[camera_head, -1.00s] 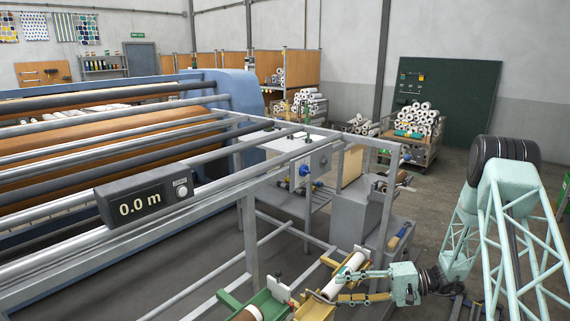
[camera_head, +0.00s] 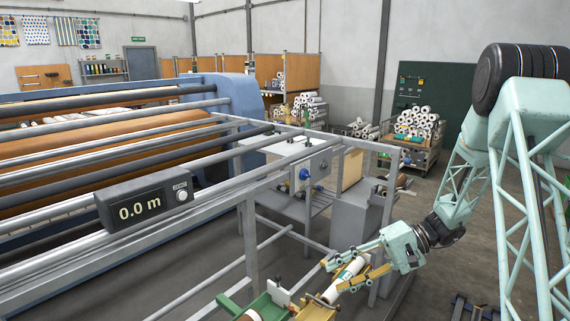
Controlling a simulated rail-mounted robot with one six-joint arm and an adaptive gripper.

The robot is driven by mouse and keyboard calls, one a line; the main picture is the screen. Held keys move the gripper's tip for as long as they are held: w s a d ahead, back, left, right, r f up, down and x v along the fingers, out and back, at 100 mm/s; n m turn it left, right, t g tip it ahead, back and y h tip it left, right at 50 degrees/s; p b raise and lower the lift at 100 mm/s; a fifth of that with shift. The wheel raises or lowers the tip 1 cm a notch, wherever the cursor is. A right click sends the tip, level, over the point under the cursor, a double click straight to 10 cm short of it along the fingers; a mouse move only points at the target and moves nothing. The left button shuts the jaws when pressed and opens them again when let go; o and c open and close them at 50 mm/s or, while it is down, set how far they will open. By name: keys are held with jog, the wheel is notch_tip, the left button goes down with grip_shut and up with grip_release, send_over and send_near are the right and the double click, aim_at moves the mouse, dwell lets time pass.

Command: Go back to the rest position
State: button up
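My gripper (camera_head: 335,275) is at the lower middle, with its two yellow-and-green fingers spread apart. The roll shows between the fingers and seems to lie in the yellow cradle (camera_head: 316,308). Part of the roll and cradle is hidden by the fingers, and I cannot tell whether they touch the roll.
A green cradle (camera_head: 262,303) with a brown-ended roll stands just left. The grey machine frame (camera_head: 250,235) and a display reading 0.0 m (camera_head: 145,202) are left. A grey cabinet (camera_head: 352,215) stands behind the gripper. Open floor (camera_head: 420,285) lies right.

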jog(key=s+a+r+n+h, duration=0.15)
jog(key=s+r+h, duration=0.65)
jog(key=s+r, duration=1.6)
jog(key=s+d+r+t+h, duration=0.1)
jog(key=s+d+t+h, duration=0.1)
jog(key=s, duration=0.6)
jog(key=s+d+r+t+h, duration=0.2)
jog(key=s+d+t, duration=0.1)
jog(key=s, duration=0.6)
jog(key=shift+d+r+h, duration=0.3)
jog(key=shift+d+h, duration=0.1)
jog(key=shift+d, duration=0.25)
jog(key=shift+s+n, duration=0.1)
jog(key=shift+n, duration=0.15)
jog(key=shift+c, duration=0.5)
